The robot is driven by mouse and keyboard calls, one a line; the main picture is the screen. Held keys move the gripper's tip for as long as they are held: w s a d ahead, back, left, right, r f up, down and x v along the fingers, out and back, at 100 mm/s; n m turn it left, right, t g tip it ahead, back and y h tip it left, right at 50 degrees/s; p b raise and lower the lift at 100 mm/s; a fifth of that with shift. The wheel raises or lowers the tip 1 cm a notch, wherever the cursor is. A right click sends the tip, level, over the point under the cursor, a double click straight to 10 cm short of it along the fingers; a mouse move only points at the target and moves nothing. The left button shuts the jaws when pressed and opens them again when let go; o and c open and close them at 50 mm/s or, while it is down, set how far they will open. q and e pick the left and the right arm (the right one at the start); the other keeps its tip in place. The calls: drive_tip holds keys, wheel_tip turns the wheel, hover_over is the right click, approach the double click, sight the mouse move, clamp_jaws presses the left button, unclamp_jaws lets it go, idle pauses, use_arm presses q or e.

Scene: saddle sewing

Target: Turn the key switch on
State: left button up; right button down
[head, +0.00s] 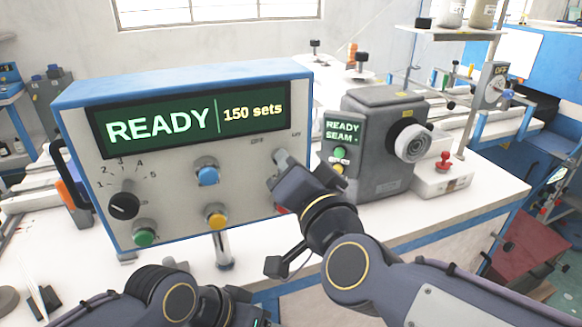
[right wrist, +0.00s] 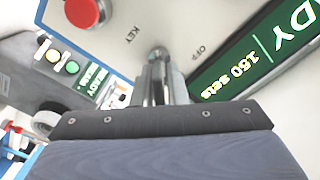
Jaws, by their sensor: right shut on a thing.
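The control box (head: 100,190) has a blue top and a pale front panel, with a lit display (head: 190,118) reading "READY" and "150 sets". My right gripper (head: 280,160) is at the upper right of this panel and hides most of the key switch. In the right wrist view, the key switch (right wrist: 159,52) shows between the words "KEY" and "OFF", and my right gripper's fingers (right wrist: 155,75) are shut on it. Which way the key points is hidden. My left arm (head: 170,298) is at the bottom of the head view; its fingers are not clearly seen.
The panel also holds a black dial (head: 124,206) and blue (head: 207,175), yellow (head: 216,218) and green (head: 144,236) buttons. A red button (right wrist: 86,12) is close to my right gripper. A grey machine (head: 385,150) with its own small display stands on the right.

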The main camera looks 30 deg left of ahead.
idle(0.4)
drive_tip(key=c, duration=1.6)
unclamp_jaws()
drive_tip(key=shift+o, duration=0.2)
drive_tip(key=v, duration=0.7)
drive_tip(key=shift+s+d+p, duration=0.25)
drive_tip(key=shift+s+p, duration=0.05)
